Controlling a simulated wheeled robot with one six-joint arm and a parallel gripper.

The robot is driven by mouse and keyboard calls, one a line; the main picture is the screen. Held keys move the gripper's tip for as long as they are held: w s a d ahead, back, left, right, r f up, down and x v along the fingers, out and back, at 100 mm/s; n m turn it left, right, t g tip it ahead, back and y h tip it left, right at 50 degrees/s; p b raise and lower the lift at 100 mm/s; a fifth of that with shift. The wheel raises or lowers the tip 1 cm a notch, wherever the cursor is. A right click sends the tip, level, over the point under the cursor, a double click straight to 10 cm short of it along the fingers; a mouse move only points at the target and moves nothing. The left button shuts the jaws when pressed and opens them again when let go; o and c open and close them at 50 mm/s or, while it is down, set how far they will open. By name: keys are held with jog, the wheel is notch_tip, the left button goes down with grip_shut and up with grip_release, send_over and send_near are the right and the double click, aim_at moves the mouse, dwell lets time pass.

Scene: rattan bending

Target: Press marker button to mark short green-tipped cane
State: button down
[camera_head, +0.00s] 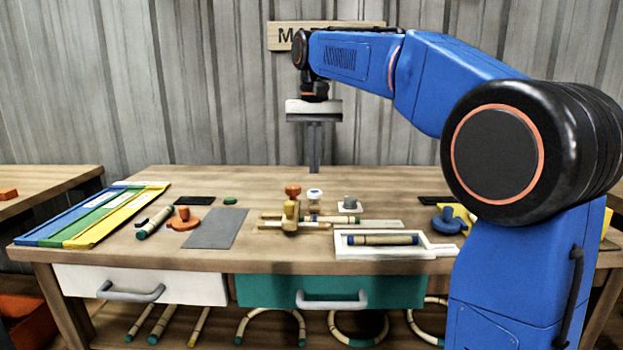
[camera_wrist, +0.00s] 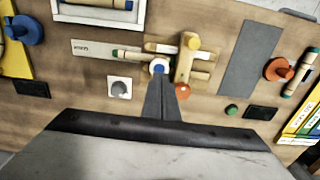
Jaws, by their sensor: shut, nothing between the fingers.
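My gripper (camera_head: 314,168) is shut and empty, pointing down above the back middle of the bench; in the wrist view its fingers (camera_wrist: 161,78) lie over the jig area. A wooden jig (camera_head: 290,218) stands at the middle of the bench, with an orange knob (camera_head: 292,190) at its back. A round white-and-blue button (camera_head: 315,194) stands by the jig. A grey knob on a white plate (camera_head: 349,206) stands to its right. Which is the marker button I cannot tell.
A white tray (camera_head: 342,252) holding a cane is at the front right. A blue clamp (camera_head: 447,221) is right. Drawers are below.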

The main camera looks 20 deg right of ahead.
notch_tip(320, 180, up, 8)
jog(key=shift+f, duration=0.15)
dwell(0.8)
jog(key=s+d+f+n+t, duration=0.1)
jog(key=s+d+f+t, duration=0.1)
jog(key=s+f, duration=1.4)
jog(key=s+d+f+n+t, duration=0.2)
jog(key=s+d+f, duration=0.2)
jog(key=s+f, duration=1.2)
notch_tip(320, 180, down, 3)
jog(key=shift+f+n+t, duration=0.1)
jog(key=shift+n+t, duration=0.2)
jog(key=shift+t, duration=0.1)
jog(key=shift+s, duration=0.1)
